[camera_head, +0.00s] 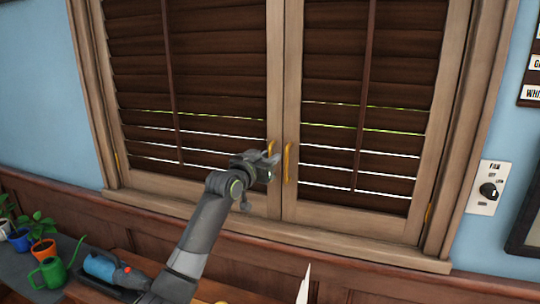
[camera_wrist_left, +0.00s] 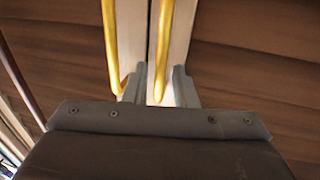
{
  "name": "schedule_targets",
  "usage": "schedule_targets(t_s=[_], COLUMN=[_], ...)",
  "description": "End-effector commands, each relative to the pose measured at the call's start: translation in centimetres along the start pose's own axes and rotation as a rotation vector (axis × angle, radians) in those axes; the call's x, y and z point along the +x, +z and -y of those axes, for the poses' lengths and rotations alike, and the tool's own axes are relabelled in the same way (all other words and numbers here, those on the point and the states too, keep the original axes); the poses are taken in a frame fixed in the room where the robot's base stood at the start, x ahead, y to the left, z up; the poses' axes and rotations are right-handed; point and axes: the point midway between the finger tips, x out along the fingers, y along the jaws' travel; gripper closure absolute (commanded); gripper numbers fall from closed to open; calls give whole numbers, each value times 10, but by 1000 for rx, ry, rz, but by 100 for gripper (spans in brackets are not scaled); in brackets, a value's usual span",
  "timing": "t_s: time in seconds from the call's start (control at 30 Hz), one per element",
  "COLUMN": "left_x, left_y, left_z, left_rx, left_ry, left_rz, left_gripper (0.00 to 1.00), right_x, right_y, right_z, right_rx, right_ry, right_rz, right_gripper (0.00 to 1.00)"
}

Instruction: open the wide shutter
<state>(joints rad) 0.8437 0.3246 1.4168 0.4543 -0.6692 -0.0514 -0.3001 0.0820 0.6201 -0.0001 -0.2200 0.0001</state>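Two closed brown louvred shutters fill the window in the head view. The left, wider-looking shutter (camera_head: 215,75) and the right shutter (camera_head: 335,75) meet at a central seam. Each has a yellow bar handle beside the seam, the left handle (camera_head: 270,147) and the right handle (camera_head: 287,162). My left gripper (camera_head: 270,165) is at the lower end of the left handle. In the left wrist view its fingers (camera_wrist_left: 158,88) are apart, with one yellow handle (camera_wrist_left: 163,45) between them and the other (camera_wrist_left: 110,45) beside the picture-left finger. Contact is unclear. My right gripper is out of view.
A wooden sill (camera_head: 320,242) runs below the shutters. A dial panel (camera_head: 488,189) is on the right wall.

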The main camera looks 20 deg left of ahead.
Motion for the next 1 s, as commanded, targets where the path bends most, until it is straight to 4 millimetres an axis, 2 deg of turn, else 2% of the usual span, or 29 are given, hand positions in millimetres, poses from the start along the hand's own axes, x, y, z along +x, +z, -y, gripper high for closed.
schedule_targets(t_s=[0.2, 0.47, 0.5, 0.7, 1.0], left_x=[10, 10, 10, 10, 10], left_y=[0, 0, 0, 0, 0], left_z=[0, 0, 0, 0, 0], left_rx=[1, 1, 1, 1, 1], left_ry=[0, 0, 0, 0, 0], left_rz=[0, 0, 0, 0, 0], left_gripper=[75, 75, 76, 100, 100], right_x=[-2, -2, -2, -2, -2], right_y=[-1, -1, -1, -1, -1], right_z=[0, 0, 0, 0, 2], right_rx=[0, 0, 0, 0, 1], right_ry=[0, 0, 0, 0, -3], right_rz=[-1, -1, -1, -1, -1], right_gripper=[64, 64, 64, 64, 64])
